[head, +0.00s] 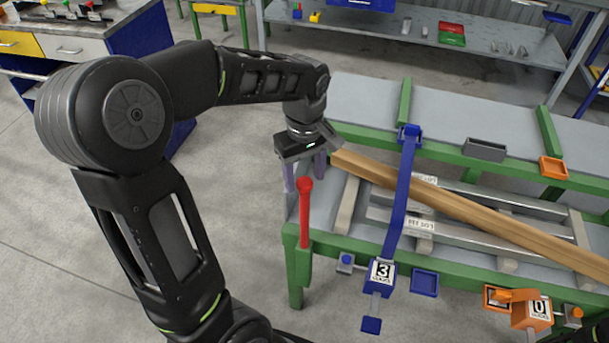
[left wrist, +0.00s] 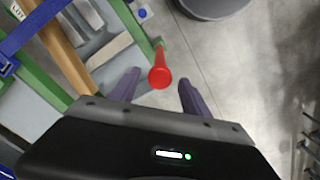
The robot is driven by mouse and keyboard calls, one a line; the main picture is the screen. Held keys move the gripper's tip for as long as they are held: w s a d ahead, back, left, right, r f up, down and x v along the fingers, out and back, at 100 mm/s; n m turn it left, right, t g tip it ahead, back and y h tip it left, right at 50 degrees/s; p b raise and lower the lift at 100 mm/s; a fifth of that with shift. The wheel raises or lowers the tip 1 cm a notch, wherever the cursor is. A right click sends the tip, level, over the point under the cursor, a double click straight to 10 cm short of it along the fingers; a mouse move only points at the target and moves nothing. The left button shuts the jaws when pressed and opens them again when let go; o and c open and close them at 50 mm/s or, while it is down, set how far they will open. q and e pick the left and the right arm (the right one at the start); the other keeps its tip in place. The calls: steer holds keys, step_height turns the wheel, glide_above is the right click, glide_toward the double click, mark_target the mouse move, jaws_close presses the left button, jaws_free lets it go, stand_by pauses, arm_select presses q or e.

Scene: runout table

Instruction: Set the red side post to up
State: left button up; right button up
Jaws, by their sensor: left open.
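The red side post (head: 305,218) stands at the near left corner of the green-framed table and looks upright, with a round knob on top. In the left wrist view the red post (left wrist: 160,70) is seen nearly end-on, between and a little past the fingertips. My left gripper (head: 304,178) is open and empty, with its purple fingers pointing down near the post's knob. In the left wrist view the open fingers (left wrist: 157,84) lie on either side of the knob with gaps. I cannot tell the exact height between fingers and knob. My right gripper is not in view.
A long wooden beam (head: 450,205) lies across the table, its end close to my left gripper. A blue strap-like bar (head: 401,195) crosses over it. A blue counter block (head: 381,272) and an orange one (head: 533,312) sit on the front edge.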

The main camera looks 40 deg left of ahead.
arm_select(q)
step_height(320, 180, up, 7)
steer(key=shift+r, duration=0.15)
stand_by(0.7)
